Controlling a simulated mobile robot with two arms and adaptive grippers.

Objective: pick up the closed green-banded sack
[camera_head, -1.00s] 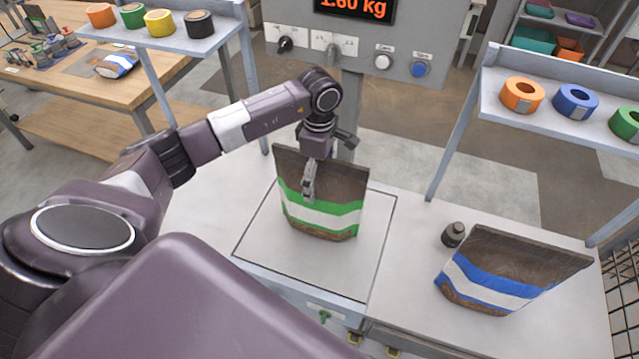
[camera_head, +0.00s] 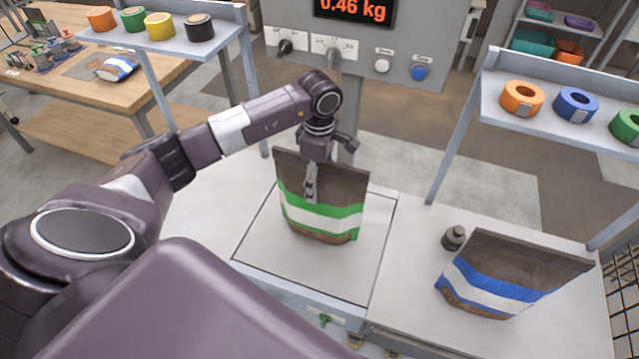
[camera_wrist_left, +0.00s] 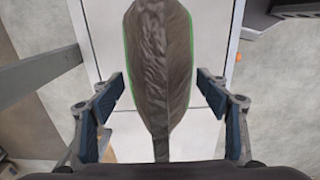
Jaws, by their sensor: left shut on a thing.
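The green-banded sack (camera_head: 338,219), brown with a green and white band, is upright on or just above the square weighing plate (camera_head: 262,255); I cannot tell if its bottom touches. Its top edge looks flat and closed. My left gripper (camera_head: 311,196) is shut on the sack from above, one finger showing across its front face. In the left wrist view the sack (camera_wrist_left: 160,60) lies between the two fingers, seen from above. My right gripper is not in view.
A blue-banded sack (camera_head: 495,285) stands at the right beside a small dark weight (camera_head: 454,238). A control panel with a display reading 0.46 kg (camera_head: 353,10) is behind. Shelves with tape rolls stand left (camera_head: 160,22) and right (camera_head: 577,104). The bench front left of the blue-banded sack is clear.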

